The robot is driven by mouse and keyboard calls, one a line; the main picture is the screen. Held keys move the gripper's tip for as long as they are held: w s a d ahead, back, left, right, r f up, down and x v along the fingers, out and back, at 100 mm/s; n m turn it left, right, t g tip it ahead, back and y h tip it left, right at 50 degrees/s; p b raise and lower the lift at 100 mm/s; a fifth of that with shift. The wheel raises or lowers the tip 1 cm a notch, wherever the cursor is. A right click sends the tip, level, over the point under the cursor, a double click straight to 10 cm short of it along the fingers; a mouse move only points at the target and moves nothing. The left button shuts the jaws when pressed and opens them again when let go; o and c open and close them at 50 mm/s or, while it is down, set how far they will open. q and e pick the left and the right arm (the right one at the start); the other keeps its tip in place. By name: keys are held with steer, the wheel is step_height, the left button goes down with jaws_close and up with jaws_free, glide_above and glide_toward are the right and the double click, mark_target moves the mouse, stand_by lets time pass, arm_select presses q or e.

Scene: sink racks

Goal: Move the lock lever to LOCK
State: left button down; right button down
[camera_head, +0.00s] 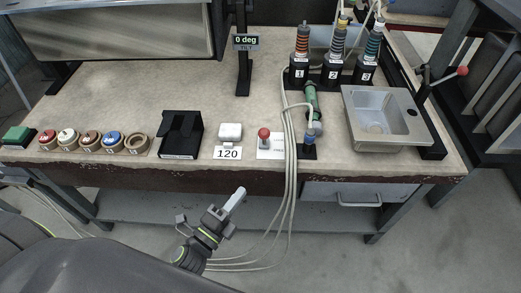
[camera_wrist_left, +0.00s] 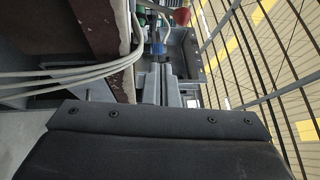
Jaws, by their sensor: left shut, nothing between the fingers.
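A small lever with a red ball knob (camera_head: 264,133) stands on a white plate (camera_head: 270,153) near the front edge of the bench. The print on the plate is too small to read. A second lever with a red knob (camera_head: 462,71) is mounted at the right, beside the sink; I cannot tell which is the lock lever. A red knob (camera_wrist_left: 182,16) shows at the top of the left wrist view. My left gripper (camera_head: 240,191) is shut and empty, in front of and below the bench edge, apart from both levers. My right gripper is not in view.
Pale cables (camera_head: 290,170) hang over the bench front, right of my left gripper. A white block (camera_head: 230,131) with a 120 label and a black holder (camera_head: 181,134) stand left of the plate. A metal sink (camera_head: 380,122) is at the right.

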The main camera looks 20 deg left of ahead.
arm_select(q)
step_height(320, 180, up, 2)
steer(key=r+m+h, duration=0.1)
steer(key=m, duration=0.1)
steer(key=p, duration=0.2)
glide_toward(264, 137)
steer(key=w+d, duration=0.3)
steer(key=d, duration=0.2)
steer(key=shift+w+a+n+p, duration=0.2)
steer(key=shift+w+a, duration=0.25)
steer(key=shift+w, duration=0.35)
steer(key=shift+w+a+n+p, duration=0.1)
steer(key=shift+w+a+p, duration=0.1)
steer(key=shift+w+a, duration=0.4)
steer(key=shift+w+d, duration=0.15)
steer(key=shift+d, duration=0.05)
